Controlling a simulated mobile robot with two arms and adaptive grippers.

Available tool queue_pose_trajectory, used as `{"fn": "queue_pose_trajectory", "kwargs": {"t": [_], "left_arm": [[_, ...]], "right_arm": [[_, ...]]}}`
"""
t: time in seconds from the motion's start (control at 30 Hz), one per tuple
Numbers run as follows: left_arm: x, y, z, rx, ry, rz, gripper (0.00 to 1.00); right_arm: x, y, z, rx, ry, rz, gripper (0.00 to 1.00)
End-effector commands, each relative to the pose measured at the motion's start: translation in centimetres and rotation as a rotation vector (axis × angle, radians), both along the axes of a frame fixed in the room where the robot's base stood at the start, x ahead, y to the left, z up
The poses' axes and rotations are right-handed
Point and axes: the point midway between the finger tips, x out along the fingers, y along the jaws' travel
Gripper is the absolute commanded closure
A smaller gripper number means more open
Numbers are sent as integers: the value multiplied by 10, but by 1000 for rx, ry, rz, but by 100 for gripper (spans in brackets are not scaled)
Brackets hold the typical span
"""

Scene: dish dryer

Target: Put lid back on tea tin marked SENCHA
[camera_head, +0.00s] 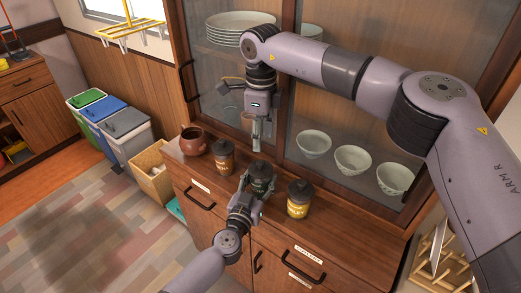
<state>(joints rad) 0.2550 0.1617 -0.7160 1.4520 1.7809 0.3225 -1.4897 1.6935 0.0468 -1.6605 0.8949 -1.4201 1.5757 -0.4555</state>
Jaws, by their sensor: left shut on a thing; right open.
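Three tins stand in a row on the wooden cabinet top: a brown one (224,160), a dark green one (261,184) and a yellow one (299,205). The brown and yellow tins have dark lids on. Their labels are too small to read, so I cannot tell which is marked SENCHA. My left gripper (257,183) is shut on the dark green tin from the front. The top of this tin looks dark; I cannot tell whether a lid sits on it. My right gripper (256,133) is open, pointing down above and behind the green tin.
A reddish-brown pot (193,140) stands left of the tins. The glass-doored cupboard (219,97) rises close behind, with stacked plates (240,29) and several bowls (353,159) inside. The cabinet top (345,232) is clear right of the yellow tin. Bins (126,135) stand on the floor at left.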

Motion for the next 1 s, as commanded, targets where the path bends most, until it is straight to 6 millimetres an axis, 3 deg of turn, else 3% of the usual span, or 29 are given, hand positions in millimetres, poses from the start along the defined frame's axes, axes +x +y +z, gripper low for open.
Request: {"fn": "queue_pose_trajectory", "kwargs": {"t": [0.2, 0.6, 0.63, 1.0], "left_arm": [[0, 0, -1, 1, 1, 0, 100], [0, 0, -1, 1, 1, 0, 100], [0, 0, -1, 1, 1, 0, 49], [0, 0, 0, 0, 0, 0, 27]], "right_arm": [[0, 0, 32, 1, -1, 0, 60], [-1, 0, 39, -1, 1, 1, 60], [0, 0, 39, -1, 1, 1, 60], [0, 0, 39, -1, 1, 1, 60]]}}
